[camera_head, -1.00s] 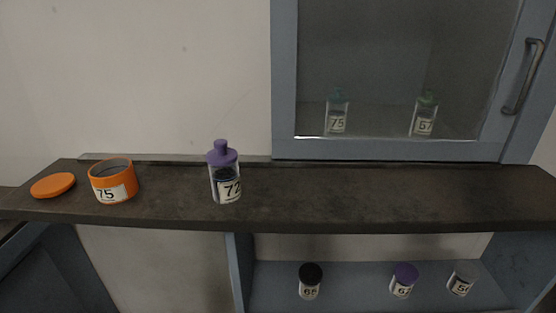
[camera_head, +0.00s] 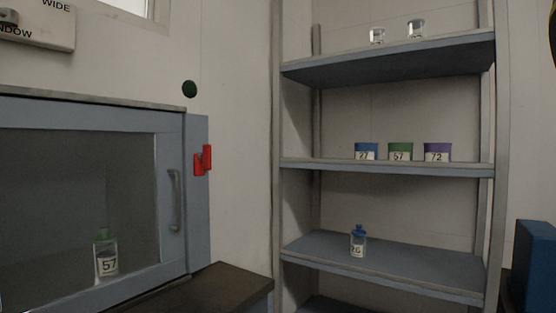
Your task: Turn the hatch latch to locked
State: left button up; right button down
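A red latch (camera_head: 203,161) sits on the blue-grey frame at the right side of the glass-fronted hatch (camera_head: 172,140). It shows as a lower left piece and a taller upright right piece; I cannot tell whether it is locked. The hatch door looks shut, with a grey vertical handle (camera_head: 175,200) to the left of and below the latch. Neither of my grippers is in view.
A jar labelled 57 (camera_head: 106,258) stands behind the glass. A dark counter (camera_head: 215,288) lies below the hatch. A dark green round knob (camera_head: 189,89) is on the wall above. Shelves (camera_head: 385,168) with labelled containers stand right; a blue box (camera_head: 533,265) is at the right edge.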

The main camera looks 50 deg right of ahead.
aim_at(204, 157)
jog(key=z, duration=1.25)
